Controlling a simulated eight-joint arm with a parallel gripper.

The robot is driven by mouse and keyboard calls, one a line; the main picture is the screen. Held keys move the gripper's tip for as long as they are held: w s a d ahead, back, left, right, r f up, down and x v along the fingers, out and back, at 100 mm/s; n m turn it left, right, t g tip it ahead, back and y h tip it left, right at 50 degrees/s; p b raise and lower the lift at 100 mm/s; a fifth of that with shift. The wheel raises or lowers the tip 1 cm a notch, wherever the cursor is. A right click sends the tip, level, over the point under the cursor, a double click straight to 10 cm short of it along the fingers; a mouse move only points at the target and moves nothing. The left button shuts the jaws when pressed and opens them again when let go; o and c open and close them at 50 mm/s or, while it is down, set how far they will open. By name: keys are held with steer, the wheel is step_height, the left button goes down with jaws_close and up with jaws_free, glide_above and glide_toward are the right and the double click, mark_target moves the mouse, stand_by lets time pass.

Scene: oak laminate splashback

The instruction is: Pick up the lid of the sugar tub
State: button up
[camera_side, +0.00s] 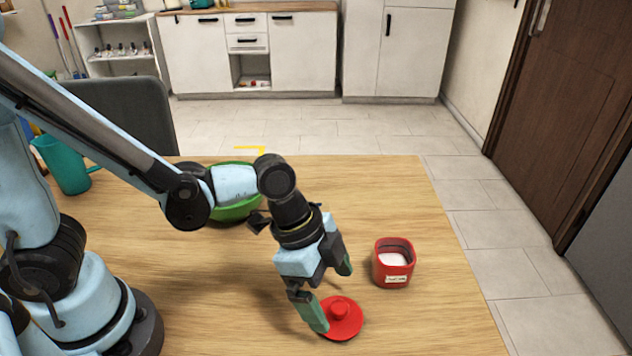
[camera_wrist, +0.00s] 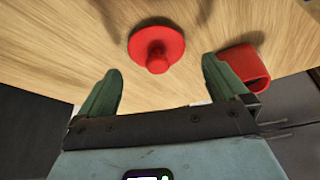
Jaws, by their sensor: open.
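The red round lid (camera_side: 341,319) with a raised knob lies on the wooden table, in front of the sugar tub. The red sugar tub (camera_side: 393,264) stands upright and uncovered, with white contents and a pale label. My gripper (camera_side: 331,300) is open and empty, pointing down close to the lid; in the side view one green finger overlaps the lid's left edge, and I cannot tell whether it touches. In the wrist view the lid (camera_wrist: 156,46) is beyond the gap between the fingers (camera_wrist: 160,82), and the tub (camera_wrist: 243,68) is beyond the right finger.
A green bowl (camera_side: 236,211) stands behind my arm, partly hidden by it. A teal jug (camera_side: 66,165) is at the table's left. The table's right edge (camera_side: 462,250) is close to the tub. The table (camera_side: 370,190) is clear behind the tub.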

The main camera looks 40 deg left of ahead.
mark_target(338, 305)
steer(key=shift+x, duration=2.1)
steer(key=shift+s+d, duration=0.1)
steer(key=shift+d, duration=0.1)
steer(key=c, duration=0.9)
steer(key=shift+r, duration=0.1)
